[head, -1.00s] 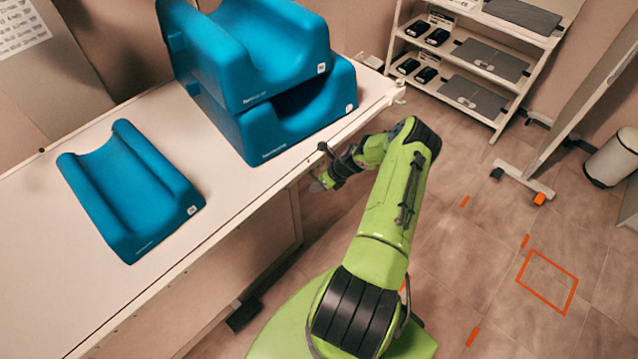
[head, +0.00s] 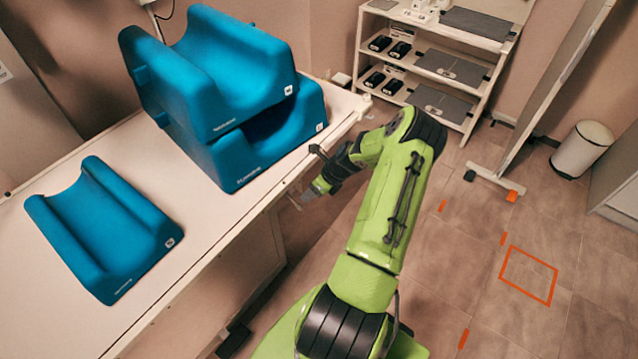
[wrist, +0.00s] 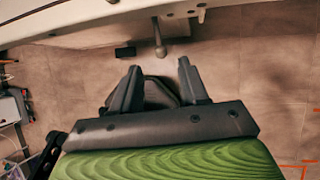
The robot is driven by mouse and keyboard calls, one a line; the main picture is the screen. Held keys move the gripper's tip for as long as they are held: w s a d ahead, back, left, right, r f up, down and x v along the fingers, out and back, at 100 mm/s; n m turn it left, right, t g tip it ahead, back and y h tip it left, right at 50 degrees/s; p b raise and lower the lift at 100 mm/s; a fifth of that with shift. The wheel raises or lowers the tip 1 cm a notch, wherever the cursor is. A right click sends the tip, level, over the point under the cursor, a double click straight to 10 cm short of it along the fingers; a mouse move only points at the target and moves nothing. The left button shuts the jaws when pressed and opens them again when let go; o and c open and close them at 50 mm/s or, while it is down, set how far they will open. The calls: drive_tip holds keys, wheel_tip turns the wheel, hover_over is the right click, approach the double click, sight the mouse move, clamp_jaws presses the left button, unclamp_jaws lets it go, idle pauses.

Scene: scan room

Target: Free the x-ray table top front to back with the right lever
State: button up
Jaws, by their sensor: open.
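The x-ray table (head: 125,150) has a long white top that runs diagonally across the left of the head view. Its near edge also crosses the top of the wrist view (wrist: 95,30). A short grey lever with a rounded end (wrist: 160,47) hangs below that edge in the wrist view. My gripper (wrist: 158,66) is open and empty, its fingers pointing at the lever with the lever's end just beyond the tips, apart from them. In the head view my gripper (head: 308,192) is low beside the table's near side, and I cannot make out the lever there.
Blue cushions lie on the table: one alone (head: 105,225) and two stacked (head: 215,75). A shelf rack (head: 440,65) stands behind, with a wheeled screen (head: 545,90) and a white bin (head: 582,150) at right. The floor right of my arm is clear, with orange marks (head: 528,275).

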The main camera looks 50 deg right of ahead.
drive_tip(key=v, duration=0.5)
drive_tip(key=shift+s, duration=0.1)
drive_tip(key=w+a+r+n+g+h, duration=0.2)
drive_tip(key=a+r+n+g+h, duration=0.1)
drive_tip(key=a+r+n, duration=1.85)
drive_tip(key=s+a+r+n+t, duration=0.1)
drive_tip(key=s+a+r+n, duration=0.3)
drive_tip(key=s+a+n, duration=0.2)
drive_tip(key=s+a+r+n+t, duration=0.2)
drive_tip(key=s+a+r+n, duration=0.3)
drive_tip(key=s, duration=0.4)
drive_tip(key=shift+a+r+n, duration=0.25)
drive_tip(key=shift+a+n, duration=0.3)
drive_tip(key=shift+n, duration=0.7)
